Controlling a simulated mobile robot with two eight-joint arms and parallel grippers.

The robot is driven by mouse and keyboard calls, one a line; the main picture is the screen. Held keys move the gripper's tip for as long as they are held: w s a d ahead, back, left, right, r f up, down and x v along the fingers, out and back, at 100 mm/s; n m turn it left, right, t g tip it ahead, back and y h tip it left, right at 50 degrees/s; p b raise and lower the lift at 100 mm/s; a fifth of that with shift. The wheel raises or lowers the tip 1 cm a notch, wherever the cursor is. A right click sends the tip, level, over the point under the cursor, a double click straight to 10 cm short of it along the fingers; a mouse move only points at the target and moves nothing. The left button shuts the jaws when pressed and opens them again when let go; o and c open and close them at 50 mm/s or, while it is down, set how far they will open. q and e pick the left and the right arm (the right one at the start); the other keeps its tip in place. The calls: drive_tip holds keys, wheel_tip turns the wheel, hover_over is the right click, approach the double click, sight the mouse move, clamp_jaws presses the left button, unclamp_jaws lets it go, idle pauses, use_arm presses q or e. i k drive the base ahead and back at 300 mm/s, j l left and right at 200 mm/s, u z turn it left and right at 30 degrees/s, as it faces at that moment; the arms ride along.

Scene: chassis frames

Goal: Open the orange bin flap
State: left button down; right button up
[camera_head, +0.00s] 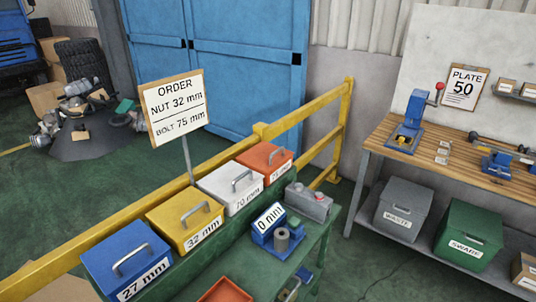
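The orange bin (258,172) is the far-right one in a row of lidded bins on a green bench. Its flap (258,154) is shut, with a grey bar handle (275,154) on top. Neither of my grippers is in view.
Left of it stand a white "70 mm" bin (229,190), a yellow "32 mm" bin (183,222) and a blue "27 mm" bin (122,259). A grey box (307,202) and a blue "0 mm" gauge (268,222) stand in front. A yellow rail (303,118) runs behind.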

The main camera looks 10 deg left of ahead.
sight(266, 156)
drive_tip(key=i+l+u, duration=0.1)
drive_tip(key=u, duration=1.5)
drive_tip(key=l+u, duration=0.65)
drive_tip(key=u, duration=0.2)
drive_tip(key=l+u, duration=0.25)
drive_tip(key=l, duration=0.15)
drive_tip(key=k+l+u, duration=0.25)
drive_tip(key=k+l, duration=0.1)
drive_tip(key=l, duration=0.35)
drive_tip(key=k+l+u, duration=0.1)
drive_tip(key=l, duration=0.4)
